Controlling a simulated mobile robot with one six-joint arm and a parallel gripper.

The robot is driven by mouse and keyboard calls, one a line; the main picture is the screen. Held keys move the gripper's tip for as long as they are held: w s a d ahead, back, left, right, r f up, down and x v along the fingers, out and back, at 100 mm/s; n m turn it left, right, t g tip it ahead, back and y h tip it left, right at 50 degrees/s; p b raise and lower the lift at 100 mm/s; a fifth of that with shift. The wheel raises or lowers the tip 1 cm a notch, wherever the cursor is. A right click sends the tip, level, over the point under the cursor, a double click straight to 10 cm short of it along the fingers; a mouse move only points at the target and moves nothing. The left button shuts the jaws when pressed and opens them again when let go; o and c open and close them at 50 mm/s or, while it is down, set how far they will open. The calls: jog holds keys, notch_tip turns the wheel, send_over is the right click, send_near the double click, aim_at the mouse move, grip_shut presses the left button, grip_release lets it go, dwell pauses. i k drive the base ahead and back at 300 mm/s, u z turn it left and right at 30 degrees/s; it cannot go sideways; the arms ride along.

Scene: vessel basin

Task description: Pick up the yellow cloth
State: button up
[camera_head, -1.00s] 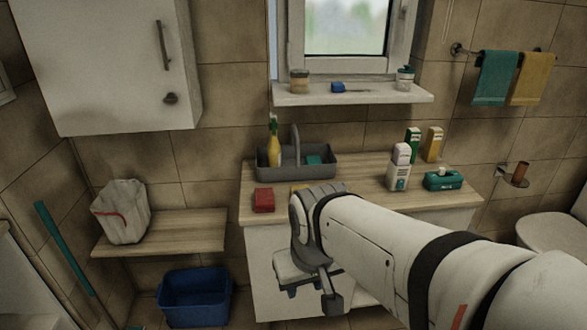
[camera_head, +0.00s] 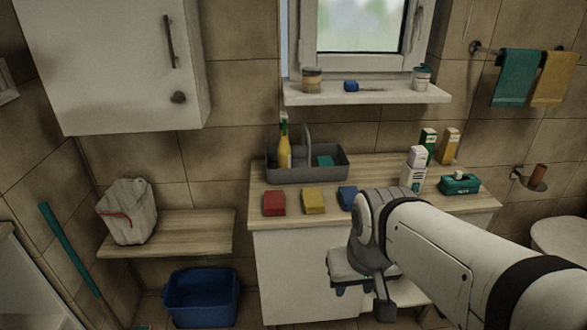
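A folded yellow cloth (camera_head: 313,200) lies flat on the wooden counter (camera_head: 282,176), between a red cloth (camera_head: 274,203) and a blue cloth (camera_head: 347,197). My gripper (camera_head: 354,290) hangs in front of the counter, below its top and to the right of the yellow cloth. It is apart from the cloth. My arm partly hides the gripper, and whether its fingers are open or shut does not show clearly.
A grey caddy (camera_head: 342,166) with a yellow bottle (camera_head: 284,148) stands behind the cloths. A yellow towel (camera_head: 553,78) hangs at upper right. A blue bin (camera_head: 203,297) sits below the left shelf (camera_head: 187,239).

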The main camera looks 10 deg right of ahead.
aim_at(313, 203)
jog(key=u, duration=0.05)
jog(key=i, duration=0.95)
jog(key=z, duration=0.1)
